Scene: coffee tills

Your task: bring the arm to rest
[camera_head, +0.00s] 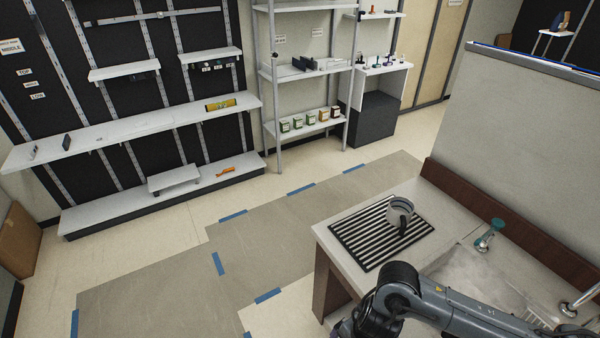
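My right arm (455,305) comes in from the lower right. It bends at a dark joint in front of the counter and runs down out of the bottom edge. Its gripper is cut off below the frame, so its fingers do not show. My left arm and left gripper are not in view.
The counter (335,250) holds a sink (475,268), a teal-topped item (490,232) and a metal tap (570,308). A grey partition (530,130) rises behind. Shelves (130,130) stand across the room. The floor between (260,235) is clear, with blue tape marks.

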